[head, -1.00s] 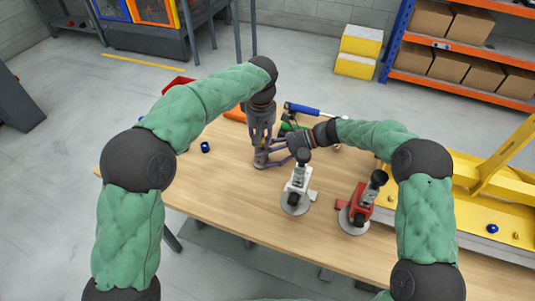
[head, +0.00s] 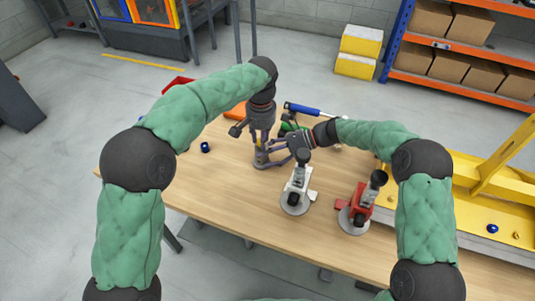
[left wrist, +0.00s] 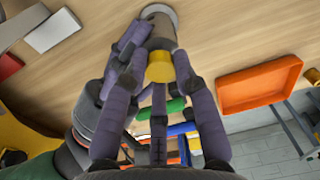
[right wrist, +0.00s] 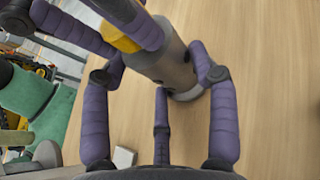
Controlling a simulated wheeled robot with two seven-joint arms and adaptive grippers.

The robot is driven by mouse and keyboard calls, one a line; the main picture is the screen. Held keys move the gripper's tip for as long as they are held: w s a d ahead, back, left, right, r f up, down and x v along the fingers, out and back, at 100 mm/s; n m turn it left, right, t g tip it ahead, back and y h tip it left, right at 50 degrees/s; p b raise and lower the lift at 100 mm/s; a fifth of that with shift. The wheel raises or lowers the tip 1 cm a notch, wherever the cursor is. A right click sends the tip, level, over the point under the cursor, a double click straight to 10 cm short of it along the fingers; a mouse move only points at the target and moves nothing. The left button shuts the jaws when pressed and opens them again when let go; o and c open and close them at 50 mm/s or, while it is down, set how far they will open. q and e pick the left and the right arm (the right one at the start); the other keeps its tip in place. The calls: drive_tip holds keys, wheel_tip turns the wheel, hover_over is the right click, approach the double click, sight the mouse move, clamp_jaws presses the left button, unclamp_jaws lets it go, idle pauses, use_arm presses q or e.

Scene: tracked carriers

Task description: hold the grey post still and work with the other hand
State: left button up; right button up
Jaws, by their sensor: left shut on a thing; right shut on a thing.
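The grey post (head: 262,161) stands upright on the wooden table, on a round base. It also shows in the left wrist view (left wrist: 161,37) and the right wrist view (right wrist: 172,66). A yellow cap (left wrist: 160,68) is at its top, partly hidden by fingers in the right wrist view (right wrist: 117,36). My left gripper (head: 261,143) comes from above, its fingers shut on the yellow cap. My right gripper (head: 277,153) reaches in from the right, lower down, its fingers shut around the post's body. The exact finger contacts are partly hidden.
A white-grey stand (head: 297,192) and a red stand (head: 358,208) are close to the right. A blue cylinder tool (head: 301,108) and an orange tray (left wrist: 258,90) lie behind. A blue part (head: 205,147) is left. A yellow fixture (head: 510,215) fills the right. The front-left tabletop is clear.

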use_arm(q)
drive_tip(key=shift+s+f+m, duration=0.1)
drive_tip(key=shift+m, duration=1)
drive_tip(key=m, duration=0.9)
drive_tip(key=shift+m, duration=0.4)
drive_tip(key=o, duration=0.9)
drive_tip(key=shift+o, duration=0.2)
